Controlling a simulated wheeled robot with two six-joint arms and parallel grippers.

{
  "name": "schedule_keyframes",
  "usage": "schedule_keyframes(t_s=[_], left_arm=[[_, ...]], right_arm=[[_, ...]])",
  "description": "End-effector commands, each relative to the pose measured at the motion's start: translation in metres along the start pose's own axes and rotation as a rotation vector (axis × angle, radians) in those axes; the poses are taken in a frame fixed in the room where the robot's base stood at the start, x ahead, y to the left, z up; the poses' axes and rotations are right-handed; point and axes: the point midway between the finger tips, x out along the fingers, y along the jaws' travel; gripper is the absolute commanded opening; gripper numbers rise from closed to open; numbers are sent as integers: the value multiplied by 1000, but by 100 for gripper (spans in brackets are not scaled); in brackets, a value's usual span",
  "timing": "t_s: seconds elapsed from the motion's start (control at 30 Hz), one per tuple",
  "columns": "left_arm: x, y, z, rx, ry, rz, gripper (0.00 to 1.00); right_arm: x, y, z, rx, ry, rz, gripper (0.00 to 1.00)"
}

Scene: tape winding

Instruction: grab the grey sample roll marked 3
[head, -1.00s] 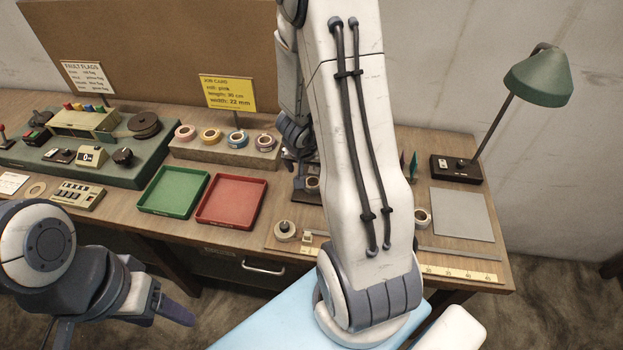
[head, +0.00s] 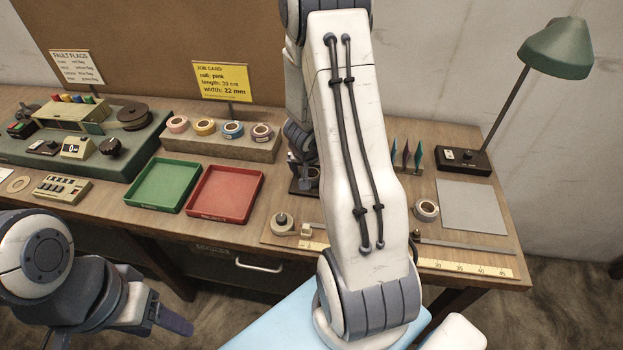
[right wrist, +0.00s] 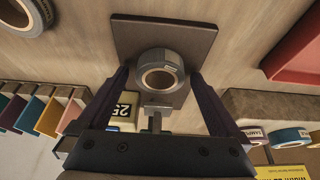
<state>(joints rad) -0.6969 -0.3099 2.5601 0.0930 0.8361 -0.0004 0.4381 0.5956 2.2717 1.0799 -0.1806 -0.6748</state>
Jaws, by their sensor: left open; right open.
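A grey roll (right wrist: 147,64) sits on a small dark stand (right wrist: 122,30) in the right wrist view. I cannot read a number on it. My right gripper (right wrist: 160,80) is open, with one finger on each side of the roll; I cannot tell whether they touch it. In the head view my right arm hides most of this gripper and the stand (head: 302,190). My left gripper (head: 168,314) is open and empty, low in front of the table.
A block (head: 220,147) with several coloured rolls stands left of the stand. Green (head: 162,186) and red (head: 226,194) trays lie before it. A pale roll (head: 426,210) lies right of my arm. A lamp (head: 553,50) stands far right.

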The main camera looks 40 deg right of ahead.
Motion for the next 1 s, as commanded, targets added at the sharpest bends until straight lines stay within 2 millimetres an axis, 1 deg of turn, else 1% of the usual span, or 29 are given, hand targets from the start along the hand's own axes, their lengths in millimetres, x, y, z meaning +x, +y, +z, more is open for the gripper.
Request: schedule_keyframes(t_s=[0.07, 0.1, 0.17, 0.2, 0.3, 0.57, 0.67, 0.8, 0.83, 0.87, 1.0], left_arm=[[-1, 0, 0, 0, 0, 0, 64], [-1, 0, 0, 0, 0, 0, 64], [-1, 0, 0, 0, 0, 0, 64], [-1, 0, 0, 0, 0, 0, 64], [-1, 0, 0, 0, 0, 0, 64], [-2, 0, 0, 0, 0, 0, 64], [-6, 0, 0, 0, 0, 0, 64], [-18, 1, -1, 0, 0, 0, 64], [-8, 1, -1, 0, 1, 0, 64], [-4, 0, 0, 0, 1, 0, 64], [8, -1, 1, 0, 0, 0, 64]], right_arm=[[-1, 0, 0, 0, 0, 0, 100], [-1, 0, 0, 0, 0, 0, 85], [-1, 0, 0, 0, 0, 0, 62], [-1, 0, 0, 0, 0, 0, 46], [-1, 0, 0, 0, 0, 0, 12], [-2, 0, -1, 0, 1, 0, 12], [-6, 0, -2, 0, 1, 0, 12], [-18, 0, -7, 1, 1, 0, 12], [-14, -1, 1, -2, 0, -1, 12], [-14, -1, 7, -4, 1, -1, 12], [-24, -1, 32, -4, 1, -2, 12]])
